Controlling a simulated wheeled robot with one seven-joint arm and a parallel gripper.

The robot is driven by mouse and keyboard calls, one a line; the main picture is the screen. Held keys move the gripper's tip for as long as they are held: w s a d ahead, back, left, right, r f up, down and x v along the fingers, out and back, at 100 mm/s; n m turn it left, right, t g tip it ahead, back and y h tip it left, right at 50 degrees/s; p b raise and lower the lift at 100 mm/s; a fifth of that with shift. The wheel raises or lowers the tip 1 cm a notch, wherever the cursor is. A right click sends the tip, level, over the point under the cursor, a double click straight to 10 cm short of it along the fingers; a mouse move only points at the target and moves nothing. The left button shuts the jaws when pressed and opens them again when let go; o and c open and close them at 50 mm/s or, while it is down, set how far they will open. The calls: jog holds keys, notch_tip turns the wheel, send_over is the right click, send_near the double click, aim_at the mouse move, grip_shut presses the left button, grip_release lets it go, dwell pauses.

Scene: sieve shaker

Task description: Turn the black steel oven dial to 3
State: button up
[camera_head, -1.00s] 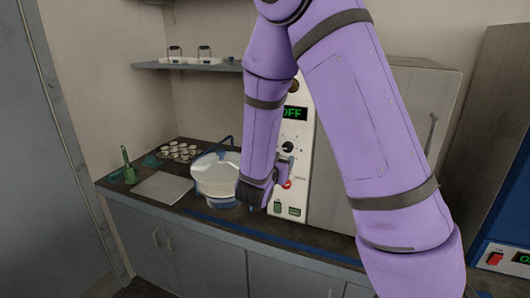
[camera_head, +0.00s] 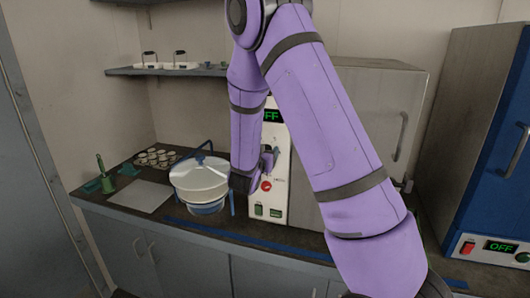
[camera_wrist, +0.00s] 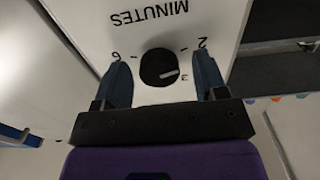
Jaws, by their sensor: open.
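The black dial (camera_wrist: 152,69) is on a white panel in the wrist view, below the word MINUTES, which appears upside down. Its white pointer line is toward the small 3 at its lower right. A 6 is at left and a 2 at right. My gripper (camera_wrist: 161,62) is open, one finger on each side of the dial, with visible gaps. In the head view my gripper (camera_head: 267,160) is at the control panel of the steel oven (camera_head: 385,110) and hides the dial there. The display (camera_head: 271,116) is partly covered by my arm and shows green letters ending in FF.
A red button (camera_head: 266,186) and green switches (camera_head: 275,212) are low on the panel. A blue oven (camera_head: 503,150) is at right. A shelf (camera_head: 150,71) hangs at back left.

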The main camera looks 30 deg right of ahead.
jog(key=shift+w+d, duration=0.15)
jog(key=c, duration=0.9)
jog(key=shift+c, duration=0.2)
jog(key=shift+m, duration=6.8)
